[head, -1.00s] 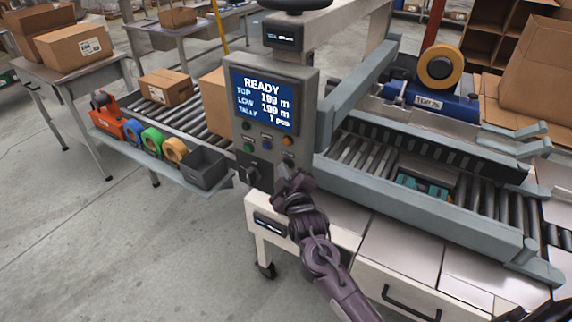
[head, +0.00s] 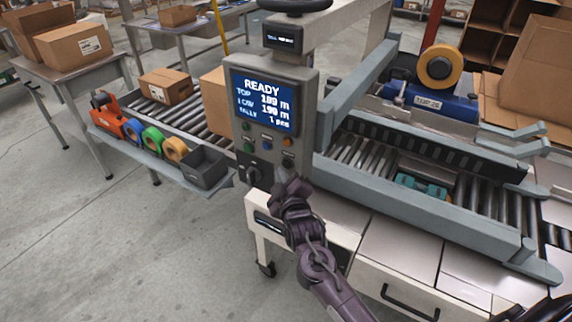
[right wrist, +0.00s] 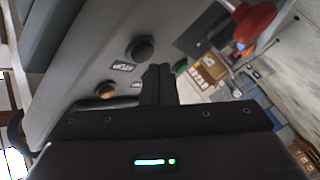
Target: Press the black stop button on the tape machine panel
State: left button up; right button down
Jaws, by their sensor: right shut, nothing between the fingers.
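The tape machine panel (head: 312,85) stands upright in the head view, its screen (head: 265,100) showing READY above small coloured buttons. My right gripper (head: 287,176) is shut and empty, with its tips at the panel's lower right. In the right wrist view, the black stop button (right wrist: 141,48) sticks out of the grey panel face, beside a small label that seems to read STOP. The closed fingertips (right wrist: 160,70) appear just below and right of this button; I cannot tell whether they touch the panel. In the head view, the gripper hides that spot. My left gripper is not in view.
The roller conveyor (head: 362,153) with side rails is right of the panel.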

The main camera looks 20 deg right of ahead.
jog(key=s+a+p, duration=0.1)
jog(key=a, duration=0.1)
jog(key=s+a+p, duration=0.1)
jog(key=s+a, duration=0.1)
dwell(0.4)
dwell(0.6)
